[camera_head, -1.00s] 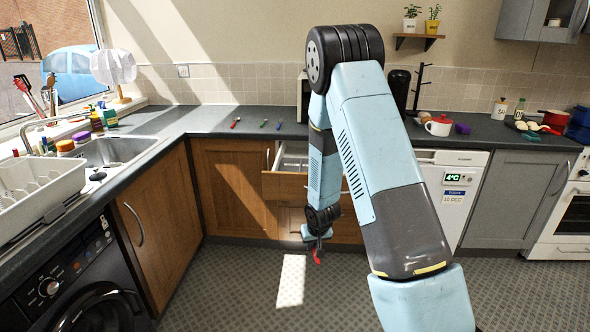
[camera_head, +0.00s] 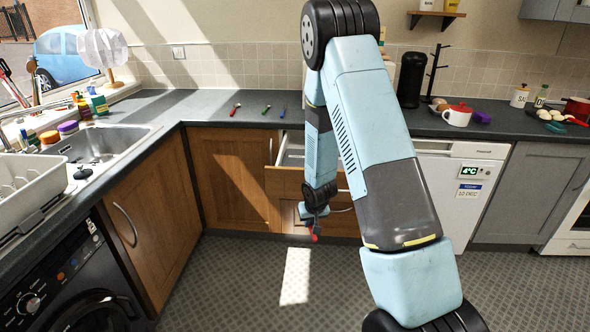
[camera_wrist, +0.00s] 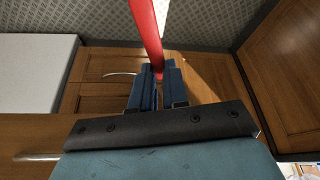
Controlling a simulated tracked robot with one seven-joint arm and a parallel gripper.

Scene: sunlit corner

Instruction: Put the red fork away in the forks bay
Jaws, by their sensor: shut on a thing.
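My gripper (camera_head: 314,222) hangs low in front of the wooden cabinets, below an open drawer. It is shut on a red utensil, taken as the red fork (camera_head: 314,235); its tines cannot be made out. In the wrist view, the blue jaws (camera_wrist: 157,82) close around the red fork (camera_wrist: 147,28), which extends up out of the picture. The open drawer (camera_head: 284,184) stands out from the cabinet under the worktop. My arm hides its right part, and I cannot tell the bays inside apart.
A red-handled utensil (camera_head: 236,109), a green one (camera_head: 266,109) and a blue one (camera_head: 282,112) lie on the worktop (camera_head: 212,105). The sink (camera_head: 100,145) is at left, and a white appliance (camera_head: 465,195) stands right of my arm. The floor ahead is clear.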

